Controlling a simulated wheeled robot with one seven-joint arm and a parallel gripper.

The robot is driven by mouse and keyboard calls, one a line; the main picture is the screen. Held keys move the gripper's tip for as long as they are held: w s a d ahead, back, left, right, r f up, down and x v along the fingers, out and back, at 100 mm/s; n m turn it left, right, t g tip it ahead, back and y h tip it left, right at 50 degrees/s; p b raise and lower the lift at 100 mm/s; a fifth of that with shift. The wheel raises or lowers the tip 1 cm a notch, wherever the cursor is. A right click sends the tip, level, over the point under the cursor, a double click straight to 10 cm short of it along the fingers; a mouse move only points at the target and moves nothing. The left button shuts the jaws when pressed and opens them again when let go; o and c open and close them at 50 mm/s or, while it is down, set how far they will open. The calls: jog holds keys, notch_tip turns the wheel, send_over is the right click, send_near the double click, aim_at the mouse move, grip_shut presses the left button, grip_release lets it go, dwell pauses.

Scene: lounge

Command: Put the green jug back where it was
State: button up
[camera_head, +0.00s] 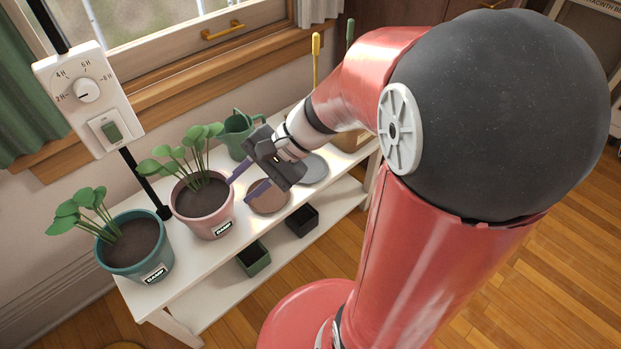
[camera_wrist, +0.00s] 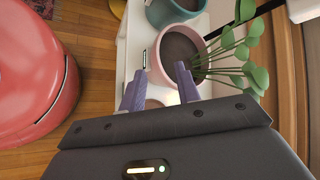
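The green jug (camera_head: 237,132) stands upright on the white table (camera_head: 187,262), near the wall behind my gripper. Its lower part is partly hidden by my gripper and the plant beside it. My gripper (camera_head: 241,188) is open and empty, with its two purple fingers apart. It hangs over the table in front of the jug, just right of the pink pot. In the wrist view, my gripper's fingers (camera_wrist: 160,72) point toward the pink pot, and the jug does not show.
A pink pot (camera_head: 203,220) and a teal pot (camera_head: 136,262) hold plants at the left. A brownish round saucer (camera_head: 270,200) and a grey one (camera_head: 314,169) lie on the table. Small dark green (camera_head: 254,261) and black (camera_head: 302,221) pots sit on the lower shelf. A timer box (camera_head: 87,98) stands left.

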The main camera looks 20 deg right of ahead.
jog(key=s+d+r+n+t+h, duration=0.4)
jog(key=s+d+r+n+h, duration=0.2)
jog(key=s+d+n+h, duration=0.2)
jog(key=shift+s+d+r+n+h, duration=0.25)
jog(key=shift+s+d+n+h, duration=0.05)
jog(key=shift+s+n+h, duration=0.45)
jog(key=shift+r, duration=0.15)
notch_tip(320, 180, up, 3)
jog(key=p, duration=0.3)
jog(key=shift+o, duration=0.2)
